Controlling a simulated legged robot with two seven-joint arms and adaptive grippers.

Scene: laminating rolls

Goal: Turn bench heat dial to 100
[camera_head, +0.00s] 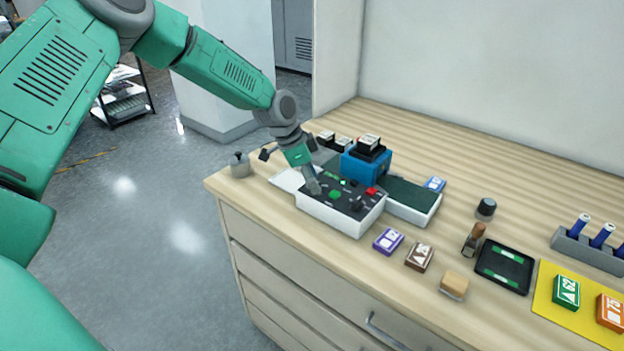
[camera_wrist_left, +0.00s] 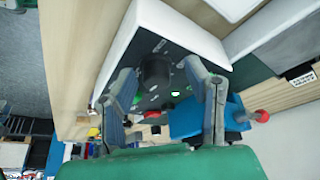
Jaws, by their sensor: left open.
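The bench console (camera_head: 345,224), a white box with a black control panel, sits near the front left edge of the bench. My left gripper (camera_head: 314,187) is over the panel's left part, pointing down. In the left wrist view my left gripper (camera_wrist_left: 160,78) is open, with a finger on each side of a dark round dial (camera_wrist_left: 155,72). I cannot tell whether the fingers touch it. The gripper hides this dial in the head view. Another black knob (camera_head: 356,205) stands at the panel's front right. Dial markings are too small to read. My right gripper is not in view.
A blue device (camera_head: 364,167) stands right behind the console, beside a dark green pad (camera_head: 408,196). A purple block (camera_head: 388,241) and a brown block (camera_head: 419,256) lie in front. A grey weight (camera_head: 240,165) stands at the left edge.

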